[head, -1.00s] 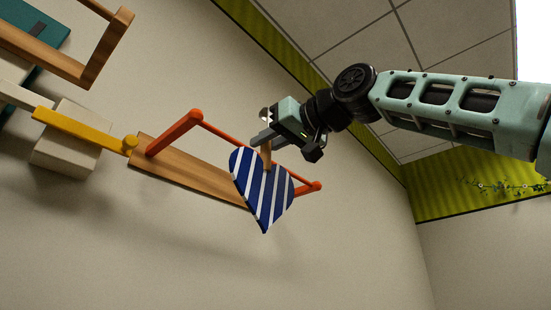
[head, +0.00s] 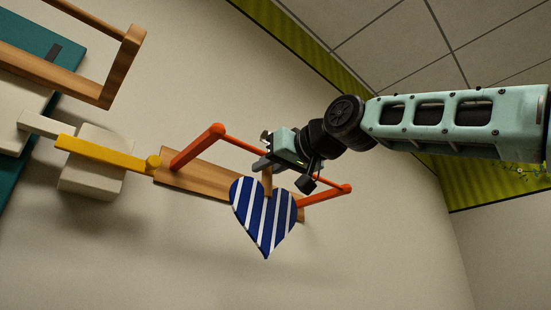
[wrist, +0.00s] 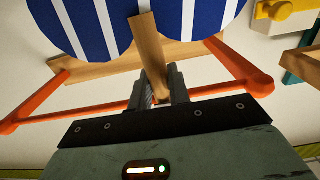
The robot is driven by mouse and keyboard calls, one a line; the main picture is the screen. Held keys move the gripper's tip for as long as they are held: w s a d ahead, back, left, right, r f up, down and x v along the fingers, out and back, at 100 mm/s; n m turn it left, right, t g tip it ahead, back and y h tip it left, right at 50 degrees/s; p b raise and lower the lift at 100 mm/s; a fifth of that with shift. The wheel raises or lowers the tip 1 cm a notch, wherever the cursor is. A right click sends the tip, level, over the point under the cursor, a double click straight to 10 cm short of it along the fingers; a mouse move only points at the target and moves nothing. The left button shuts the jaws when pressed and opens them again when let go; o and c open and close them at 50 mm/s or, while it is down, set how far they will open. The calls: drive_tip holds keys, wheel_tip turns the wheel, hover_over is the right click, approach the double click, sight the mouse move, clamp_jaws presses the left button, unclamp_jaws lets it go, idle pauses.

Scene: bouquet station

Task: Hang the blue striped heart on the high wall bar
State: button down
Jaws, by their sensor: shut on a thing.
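The blue striped heart (head: 264,217) hangs point down below my gripper (head: 266,166) in the head view. My gripper is shut on the wooden hanger piece at the heart's top (wrist: 148,50), seen in the wrist view, where the heart (wrist: 90,22) fills the top. The orange-red wall bar (head: 243,146) sits on a wooden backboard (head: 195,177) on the wall. Its two arms stick out, with the rod between them. In the head view my gripper and the heart overlap the bar's middle. I cannot tell whether the hanger touches the rod.
A yellow peg (head: 110,153) on a pale block (head: 92,178) stands left of the bar. A wooden frame-like holder (head: 120,65) and a teal panel (head: 35,32) are at upper left. The wall below the bar is clear.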

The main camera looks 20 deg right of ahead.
drive_tip(key=shift+w+a+f+b, duration=0.2)
drive_tip(key=shift+w+f+b, duration=0.3)
drive_tip(key=shift+f+b, duration=0.3)
drive_tip(key=shift+w+a+f+b, duration=0.15)
drive_tip(key=shift+w+f+b, duration=0.4)
drive_tip(key=shift+f, duration=0.35)
drive_tip(key=c, duration=1.2)
unclamp_jaws()
drive_tip(key=shift+c, duration=0.2)
drive_tip(key=b, duration=1.2)
approach(271, 181)
drive_tip(key=v, duration=0.4)
drive_tip(key=shift+s, duration=0.25)
